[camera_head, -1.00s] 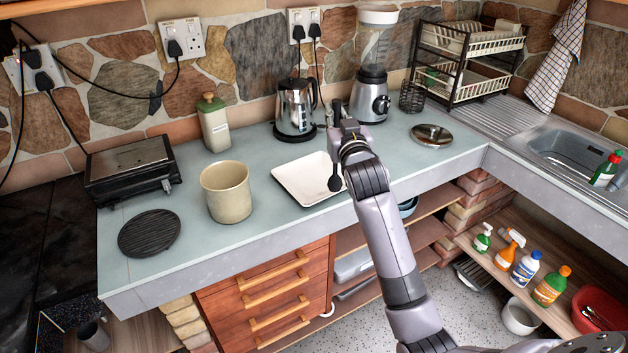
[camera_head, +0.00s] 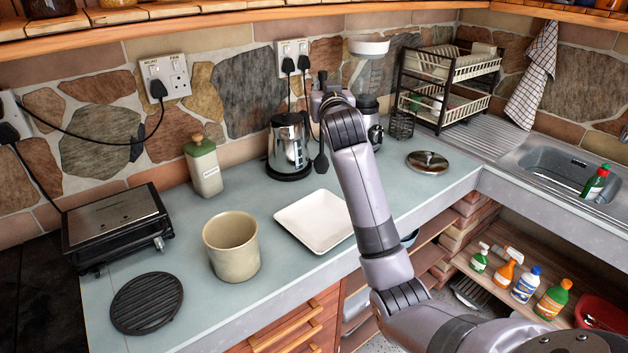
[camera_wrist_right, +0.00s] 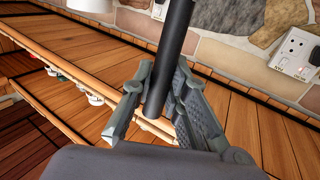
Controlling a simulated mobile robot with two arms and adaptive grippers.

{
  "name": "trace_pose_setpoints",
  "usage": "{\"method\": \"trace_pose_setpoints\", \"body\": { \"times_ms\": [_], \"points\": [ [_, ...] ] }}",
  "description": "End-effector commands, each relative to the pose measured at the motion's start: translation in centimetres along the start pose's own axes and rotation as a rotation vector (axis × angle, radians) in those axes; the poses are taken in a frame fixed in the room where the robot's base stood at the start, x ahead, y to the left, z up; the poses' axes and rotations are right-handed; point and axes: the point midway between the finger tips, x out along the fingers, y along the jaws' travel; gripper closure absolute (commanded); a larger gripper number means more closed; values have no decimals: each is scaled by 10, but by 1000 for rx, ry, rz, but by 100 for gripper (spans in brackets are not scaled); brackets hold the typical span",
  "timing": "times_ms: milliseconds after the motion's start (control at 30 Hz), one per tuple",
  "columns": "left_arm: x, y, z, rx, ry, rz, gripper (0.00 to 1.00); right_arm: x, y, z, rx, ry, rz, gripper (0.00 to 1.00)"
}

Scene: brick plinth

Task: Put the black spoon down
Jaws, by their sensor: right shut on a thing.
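My right gripper (camera_head: 325,90) is raised above the back of the worktop and shut on the black spoon (camera_head: 321,162). The spoon hangs bowl down, just right of the kettle in the picture and clear of the worktop. In the right wrist view the dark handle (camera_wrist_right: 176,50) runs up between the two fingers (camera_wrist_right: 165,105); the bowl is out of that view. My left gripper is in neither view.
The worktop (camera_head: 175,235) carries a white square plate (camera_head: 315,220), a beige pot (camera_head: 231,248), a kettle (camera_head: 288,145), a blender (camera_head: 367,75), a metal lid (camera_head: 428,161), a green-lidded canister (camera_head: 203,167) and a black round trivet (camera_head: 147,303). A wooden shelf (camera_head: 190,22) runs above.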

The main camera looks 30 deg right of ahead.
Motion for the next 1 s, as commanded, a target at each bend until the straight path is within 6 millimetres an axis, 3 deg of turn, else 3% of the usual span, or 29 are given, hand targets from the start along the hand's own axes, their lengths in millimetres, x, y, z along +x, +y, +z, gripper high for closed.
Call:
{"method": "trace_pose_setpoints", "body": {
  "times_ms": [200,400,700,900,1000],
  "points": [
    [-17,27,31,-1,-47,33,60,-1,0,61,-1,-8,-1,100],
    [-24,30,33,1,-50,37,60,0,-1,109,-1,-5,-1,100],
    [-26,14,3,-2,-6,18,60,0,-1,141,1,-4,0,100],
    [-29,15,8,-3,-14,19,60,0,0,169,1,-2,0,100],
    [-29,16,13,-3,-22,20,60,0,0,173,1,1,-1,100]
  ]
}}
